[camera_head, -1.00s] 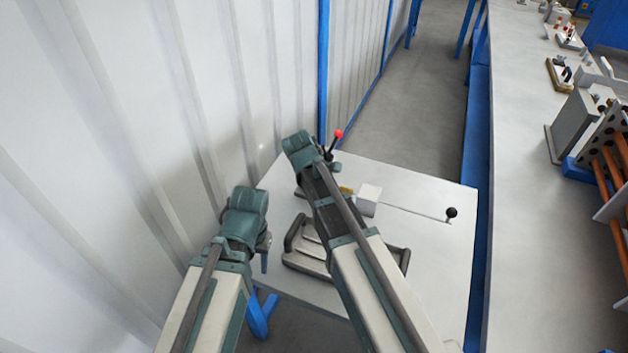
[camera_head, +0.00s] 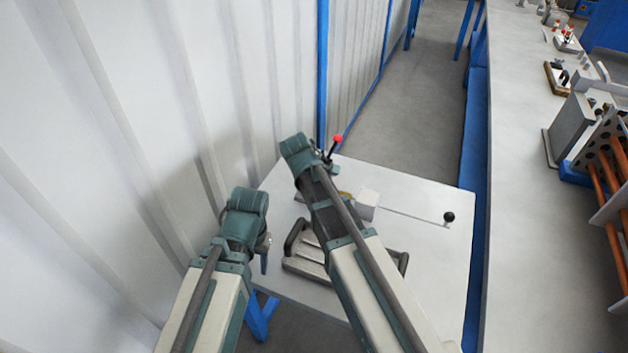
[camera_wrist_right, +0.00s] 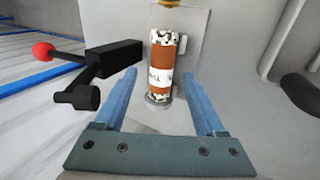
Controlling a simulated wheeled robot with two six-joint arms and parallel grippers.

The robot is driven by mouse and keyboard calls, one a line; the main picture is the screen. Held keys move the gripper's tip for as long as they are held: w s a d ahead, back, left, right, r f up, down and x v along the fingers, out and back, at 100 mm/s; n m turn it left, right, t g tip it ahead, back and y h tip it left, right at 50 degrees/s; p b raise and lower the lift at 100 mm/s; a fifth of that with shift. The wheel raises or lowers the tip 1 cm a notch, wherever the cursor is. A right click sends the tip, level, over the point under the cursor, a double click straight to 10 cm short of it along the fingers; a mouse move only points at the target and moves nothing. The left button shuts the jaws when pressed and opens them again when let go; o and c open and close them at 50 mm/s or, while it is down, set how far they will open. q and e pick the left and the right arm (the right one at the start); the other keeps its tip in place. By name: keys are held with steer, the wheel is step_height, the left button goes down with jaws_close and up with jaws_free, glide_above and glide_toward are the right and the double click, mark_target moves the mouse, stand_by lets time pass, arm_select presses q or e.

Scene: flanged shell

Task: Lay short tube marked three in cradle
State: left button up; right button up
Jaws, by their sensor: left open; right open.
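In the right wrist view an orange tube (camera_wrist_right: 163,55) with black-and-white speckled ends and a white label stands between the blue fingers of my right gripper (camera_wrist_right: 159,76). The label's mark is too small to read. The fingers are open, with a gap on each side of the tube. The tube's lower end is by a grey round piece. In the head view the right gripper and tube are hidden behind my right arm. My left gripper (camera_head: 265,260) is open and empty beside the table's left edge. I cannot tell which part is the cradle.
A ribbed wall is close on the left. A long bench (camera_head: 520,200) stands at right.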

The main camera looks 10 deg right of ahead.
steer(key=p+v, duration=1)
steer(key=v, duration=0.2)
stand_by(0.5)
steer(key=s+a+f+m+g+y, duration=0.1)
steer(key=s+a+m+g, duration=0.1)
steer(key=s, duration=0.7)
steer(key=s+a+f+m+g, duration=0.1)
steer(key=s+a+m+g, duration=0.1)
steer(key=s+m, duration=0.3)
steer(key=s, duration=0.4)
steer(key=shift+s+g+y, duration=0.3)
steer(key=shift+y, duration=0.1)
